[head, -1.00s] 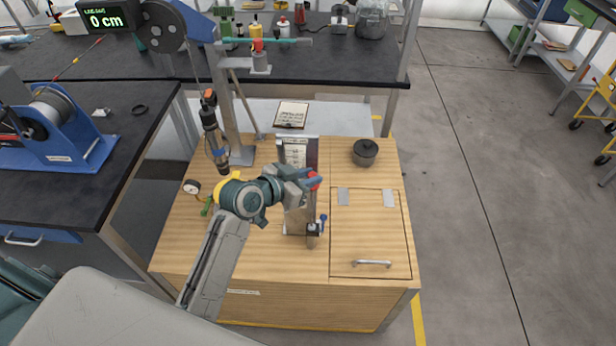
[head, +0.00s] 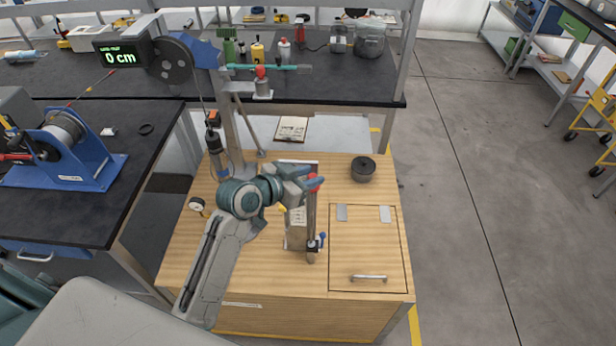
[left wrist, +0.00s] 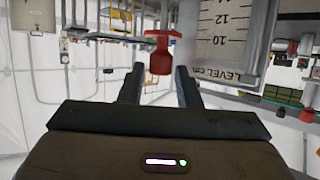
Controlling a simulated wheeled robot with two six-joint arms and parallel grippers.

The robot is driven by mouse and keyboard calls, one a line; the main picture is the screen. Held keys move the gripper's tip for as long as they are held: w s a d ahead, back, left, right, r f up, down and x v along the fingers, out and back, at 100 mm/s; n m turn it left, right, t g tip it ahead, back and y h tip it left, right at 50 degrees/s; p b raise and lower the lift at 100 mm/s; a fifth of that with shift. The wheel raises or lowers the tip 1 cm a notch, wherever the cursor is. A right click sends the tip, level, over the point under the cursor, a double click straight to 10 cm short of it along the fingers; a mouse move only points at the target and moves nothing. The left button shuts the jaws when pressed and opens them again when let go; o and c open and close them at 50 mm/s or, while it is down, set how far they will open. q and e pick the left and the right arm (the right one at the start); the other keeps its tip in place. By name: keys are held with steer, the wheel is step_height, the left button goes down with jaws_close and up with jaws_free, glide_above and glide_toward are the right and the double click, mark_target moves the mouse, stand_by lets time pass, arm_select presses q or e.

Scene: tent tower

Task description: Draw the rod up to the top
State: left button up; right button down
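A slim upright rod assembly (head: 311,222) stands beside a scale board (head: 298,236) on the wooden cabinet. Its red knob (head: 314,185) is at the top. In the left wrist view the red knob (left wrist: 160,52) shows between the two dark finger tips, with gaps on both sides. The board (left wrist: 222,35) there reads "LEVEL CM" with numbers. My left gripper (head: 311,179) is open at the knob's height; in the head view its fingers partly cover the knob. My right gripper is not in view.
A dark round pot (head: 363,169) and a hatch with a handle (head: 369,278) are on the cabinet top. A blue winch (head: 65,150) stands on the left bench. A display (head: 122,57) reads 0 cm. A hanging tool (head: 215,145) and a post stand behind my arm.

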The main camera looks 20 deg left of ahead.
arm_select(q)
steer(key=shift+s, duration=0.1)
steer(key=shift+s+a, duration=0.2)
steer(key=shift+s, duration=0.05)
steer(key=b+v, duration=0.3)
steer(key=v, duration=0.7)
steer(key=shift+r, duration=0.1)
